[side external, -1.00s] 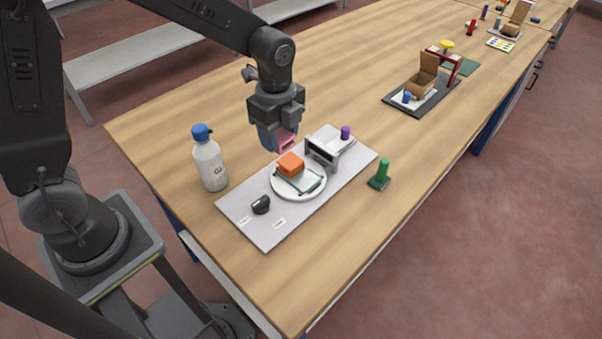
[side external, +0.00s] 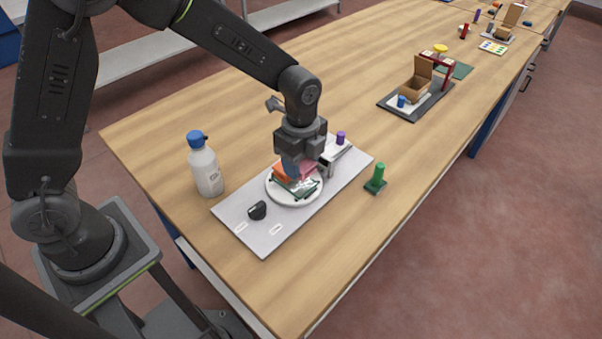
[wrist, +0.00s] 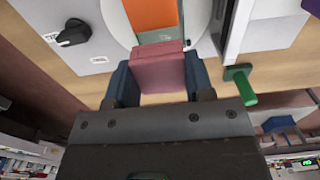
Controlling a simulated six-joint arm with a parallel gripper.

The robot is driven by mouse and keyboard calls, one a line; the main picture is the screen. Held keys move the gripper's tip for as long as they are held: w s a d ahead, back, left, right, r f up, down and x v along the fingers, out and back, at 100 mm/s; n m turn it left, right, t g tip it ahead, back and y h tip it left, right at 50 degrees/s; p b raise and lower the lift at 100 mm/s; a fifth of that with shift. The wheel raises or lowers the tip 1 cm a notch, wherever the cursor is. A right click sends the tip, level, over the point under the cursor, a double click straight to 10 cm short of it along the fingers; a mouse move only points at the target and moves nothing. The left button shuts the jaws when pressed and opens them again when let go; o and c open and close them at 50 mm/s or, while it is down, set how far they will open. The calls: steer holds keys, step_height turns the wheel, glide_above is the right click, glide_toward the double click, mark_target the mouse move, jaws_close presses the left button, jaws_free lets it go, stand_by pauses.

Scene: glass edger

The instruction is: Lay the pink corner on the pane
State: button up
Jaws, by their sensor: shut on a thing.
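My gripper (side external: 296,172) is shut on the pink corner (wrist: 160,70), a pink block between its blue fingers in the wrist view. In the side view the pink corner (side external: 307,168) is partly hidden by the fingers, low over the round white plate (side external: 278,197). The glass pane (side external: 304,187) lies on the plate, with dark pieces at its edge. An orange block (side external: 280,171) sits on the pane's left part, beside my gripper; it also shows in the wrist view (wrist: 150,14). I cannot tell whether the pink corner touches the pane.
The plate stands on a grey board (side external: 262,238) with a black knob (side external: 257,210). A grey and white fixture (side external: 334,152) with a purple cylinder (side external: 340,137) is close behind my gripper. A white bottle (side external: 206,170) stands left; a green post (side external: 376,178) stands right. The front table is clear.

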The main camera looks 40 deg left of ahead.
mark_target(301, 184)
steer(key=shift+f, duration=2.05)
steer(key=shift+f, duration=0.2)
steer(key=o, duration=0.9)
steer(key=shift+r, duration=0.1)
